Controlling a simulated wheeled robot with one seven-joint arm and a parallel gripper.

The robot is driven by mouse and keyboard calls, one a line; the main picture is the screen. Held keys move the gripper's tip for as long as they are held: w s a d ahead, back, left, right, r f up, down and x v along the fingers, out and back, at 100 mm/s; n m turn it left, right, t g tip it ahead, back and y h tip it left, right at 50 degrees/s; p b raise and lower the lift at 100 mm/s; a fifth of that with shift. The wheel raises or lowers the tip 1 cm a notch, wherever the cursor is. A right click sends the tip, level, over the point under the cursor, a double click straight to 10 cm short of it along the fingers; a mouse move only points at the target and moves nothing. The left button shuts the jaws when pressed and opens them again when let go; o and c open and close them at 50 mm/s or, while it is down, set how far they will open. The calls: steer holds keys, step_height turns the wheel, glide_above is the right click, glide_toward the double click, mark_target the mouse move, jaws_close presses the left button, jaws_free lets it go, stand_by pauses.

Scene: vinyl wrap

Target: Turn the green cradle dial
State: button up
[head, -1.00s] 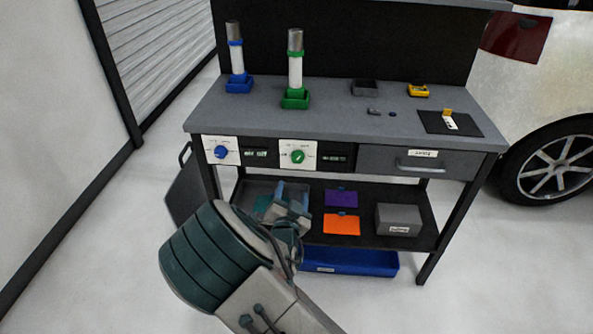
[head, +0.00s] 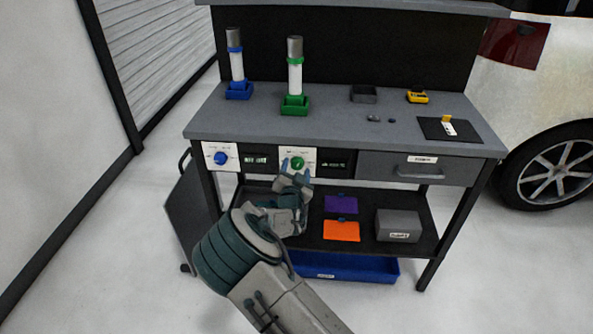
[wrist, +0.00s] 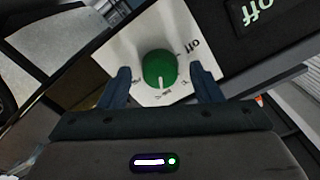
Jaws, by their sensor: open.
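The green dial (head: 297,163) sits on a white plate (head: 311,155) on the bench front, below the green cradle (head: 294,106) that holds an upright white and grey cylinder (head: 295,75). In the wrist view the green dial (wrist: 159,68) has a white pointer mark toward the bottom, and the plate reads "off" at its right. My gripper (head: 291,165) is open in front of the dial. In the wrist view its blue fingers (wrist: 163,82) stand to the left and right of the dial, with visible gaps; whether they reach its depth I cannot tell.
A blue dial (head: 221,157) and blue cradle (head: 239,91) are to the left. Dark display panels (head: 335,164) flank the dial plates. A drawer (head: 421,172) is at the right. The lower shelf holds purple and orange (head: 341,230) items and a grey box (head: 398,226).

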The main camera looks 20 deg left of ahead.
steer(key=shift+w, duration=0.1)
steer(key=c, duration=1)
